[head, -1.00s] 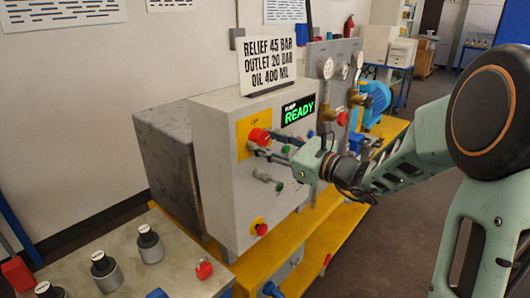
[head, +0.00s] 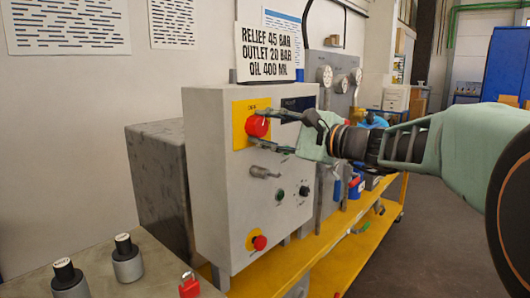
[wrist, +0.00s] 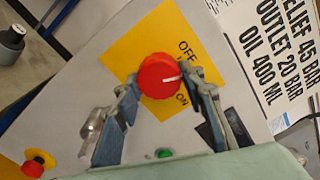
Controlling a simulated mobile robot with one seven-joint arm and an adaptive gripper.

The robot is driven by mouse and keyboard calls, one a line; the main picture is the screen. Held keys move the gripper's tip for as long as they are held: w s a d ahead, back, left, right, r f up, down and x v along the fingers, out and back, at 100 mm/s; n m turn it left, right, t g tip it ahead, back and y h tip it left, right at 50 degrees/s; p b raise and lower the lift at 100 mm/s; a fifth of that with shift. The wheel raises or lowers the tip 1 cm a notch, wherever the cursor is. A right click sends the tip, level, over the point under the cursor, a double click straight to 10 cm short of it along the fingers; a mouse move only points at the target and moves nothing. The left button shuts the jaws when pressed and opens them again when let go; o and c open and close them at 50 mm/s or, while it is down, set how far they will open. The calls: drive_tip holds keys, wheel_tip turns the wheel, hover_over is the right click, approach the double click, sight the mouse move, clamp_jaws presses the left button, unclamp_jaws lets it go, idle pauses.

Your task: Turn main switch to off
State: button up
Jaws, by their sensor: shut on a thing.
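The main switch is a red round knob (head: 257,126) on a yellow plate (head: 239,113) at the upper front of the grey control cabinet (head: 212,160). In the wrist view the red knob (wrist: 160,76) has a white mark that points between the OFF and ON lettering on its yellow plate (wrist: 126,47). My gripper (head: 261,127) reaches in from the right, with one finger above and one below the knob. In the wrist view my gripper (wrist: 168,88) has a finger on each side of the knob, shut on it. The display (head: 296,108) is dark and partly hidden by my gripper.
A metal handle (head: 264,172), a green button (head: 279,195) and a small black knob (head: 303,191) sit below the switch. A red button on yellow (head: 259,242) is lower down. A bench (head: 155,262) with dark-topped cylinders and a red padlock (head: 189,285) stands front left.

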drive_tip(key=n+b, duration=0.1)
drive_tip(key=b, duration=0.1)
drive_tip(key=n+b, duration=0.2)
drive_tip(key=shift+f, duration=0.25)
drive_tip(key=shift+r+n+b, duration=0.2)
drive_tip(key=shift+n+b, duration=0.5)
drive_tip(key=shift+b, duration=0.35)
drive_tip(key=shift+r, duration=0.1)
drive_tip(key=o, duration=1.1)
drive_tip(key=shift+o, duration=0.2)
drive_tip(key=v, duration=1.2)
